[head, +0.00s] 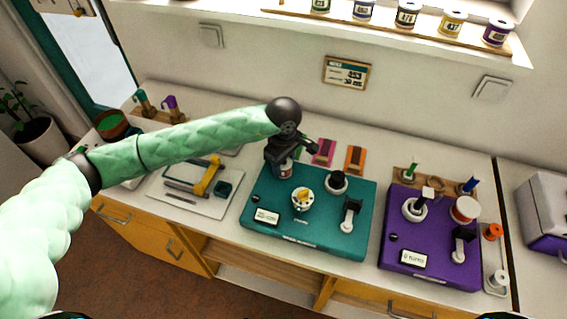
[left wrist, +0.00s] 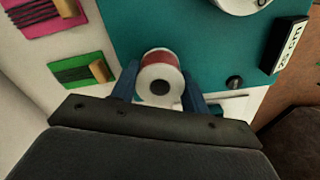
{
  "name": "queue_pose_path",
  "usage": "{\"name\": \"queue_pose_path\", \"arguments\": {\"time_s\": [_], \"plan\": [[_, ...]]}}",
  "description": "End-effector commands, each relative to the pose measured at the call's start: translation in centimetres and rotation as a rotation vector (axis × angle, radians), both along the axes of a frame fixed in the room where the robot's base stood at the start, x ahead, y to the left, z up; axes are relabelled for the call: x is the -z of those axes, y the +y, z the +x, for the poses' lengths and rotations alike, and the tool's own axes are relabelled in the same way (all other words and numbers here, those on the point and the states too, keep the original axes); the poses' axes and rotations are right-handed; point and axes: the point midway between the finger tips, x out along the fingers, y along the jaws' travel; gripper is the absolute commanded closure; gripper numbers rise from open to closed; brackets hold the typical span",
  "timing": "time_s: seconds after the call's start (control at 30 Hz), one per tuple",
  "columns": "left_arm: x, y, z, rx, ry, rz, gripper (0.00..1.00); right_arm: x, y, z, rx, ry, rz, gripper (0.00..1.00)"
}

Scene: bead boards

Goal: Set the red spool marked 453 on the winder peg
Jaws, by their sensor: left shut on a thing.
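My left gripper (head: 285,170) is shut on a red spool (left wrist: 160,80) with white flanges, over the left back part of the teal board (head: 262,235). The spool's end flange with its dark hole faces the left wrist camera; no number can be read on it. The teal board carries a white round piece with a yellow top (head: 302,199), a dark knob on a white base (head: 337,182) and a crank-like part (head: 350,214). I cannot tell which of these is the winder peg. My right gripper is not in view.
A purple board (head: 400,275) with posts and a red-and-white spool (head: 464,209) stands to the right. A tray with a yellow-handled tool (head: 208,178) lies to the left. Pink (head: 324,151) and orange (head: 355,158) cards lie behind. A wall notice (head: 346,73) seems to read 453.

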Motion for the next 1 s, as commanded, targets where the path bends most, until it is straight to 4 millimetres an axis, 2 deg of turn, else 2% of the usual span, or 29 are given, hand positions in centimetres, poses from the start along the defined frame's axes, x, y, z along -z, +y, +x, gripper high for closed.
{"name": "queue_pose_path", "arguments": {"time_s": [0.37,0.4,0.5,0.53,0.83,1.0], "plan": [[0.3,0.0,0.0,0.000,0.000,0.000,0.78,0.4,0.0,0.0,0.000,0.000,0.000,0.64],[0.3,0.0,0.0,0.000,0.000,0.000,0.53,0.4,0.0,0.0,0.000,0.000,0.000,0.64],[0.3,0.0,0.0,0.000,0.000,0.000,0.33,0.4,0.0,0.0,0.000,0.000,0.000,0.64],[0.3,0.0,0.0,0.000,0.000,0.000,0.29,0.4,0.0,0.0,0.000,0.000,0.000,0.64],[0.2,0.0,0.0,0.000,0.000,0.000,0.29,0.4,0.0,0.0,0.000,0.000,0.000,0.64],[-1.0,0.0,0.1,0.001,-0.001,-0.001,0.29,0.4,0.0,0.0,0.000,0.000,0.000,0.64]]}}
